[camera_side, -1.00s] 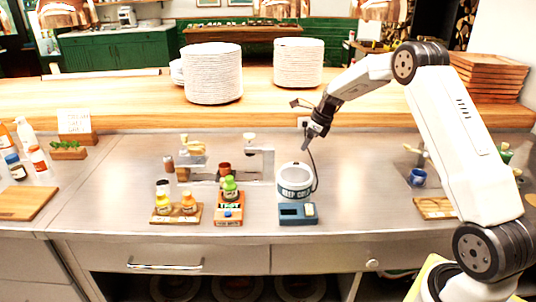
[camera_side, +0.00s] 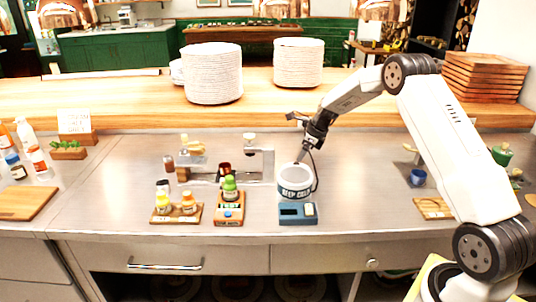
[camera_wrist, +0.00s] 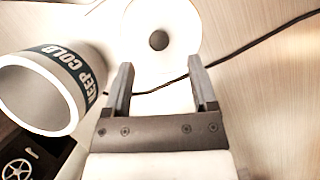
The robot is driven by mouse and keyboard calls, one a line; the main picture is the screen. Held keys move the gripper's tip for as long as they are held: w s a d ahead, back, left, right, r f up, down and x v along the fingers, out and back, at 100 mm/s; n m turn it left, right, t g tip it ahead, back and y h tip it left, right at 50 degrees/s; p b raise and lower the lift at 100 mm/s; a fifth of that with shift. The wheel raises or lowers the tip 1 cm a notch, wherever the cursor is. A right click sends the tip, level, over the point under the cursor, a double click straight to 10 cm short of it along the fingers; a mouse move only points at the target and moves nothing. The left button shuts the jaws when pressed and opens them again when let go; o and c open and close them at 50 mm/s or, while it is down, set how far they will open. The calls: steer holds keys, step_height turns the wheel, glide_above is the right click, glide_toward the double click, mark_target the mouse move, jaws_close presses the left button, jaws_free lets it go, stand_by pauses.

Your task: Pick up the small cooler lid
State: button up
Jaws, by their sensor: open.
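The small cooler lid (camera_wrist: 182,22) is a white disc with a dark knob at its centre, at the top middle of the wrist view. I cannot make it out in the side view. The cooler (camera_side: 295,188) is a white open cup with a dark "KEEP COLD" band; it also shows at the left of the wrist view (camera_wrist: 70,62), mouth open and apart from the lid. My gripper (camera_wrist: 160,77) is open and empty, its fingers pointing toward the lid with the knob beyond the tips. In the side view my gripper (camera_side: 300,158) is just above and behind the cooler.
A blue device (camera_side: 298,220) is in front of the cooler. A dark cable (camera_wrist: 250,42) crosses the wrist view. An orange box (camera_side: 229,212) and a board with small bottles (camera_side: 176,219) are to the left. Counter right of the cooler (camera_side: 360,195) is clear.

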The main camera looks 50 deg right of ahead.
mark_target(297, 163)
steer(key=shift+x, duration=2.5)
jaws_close()
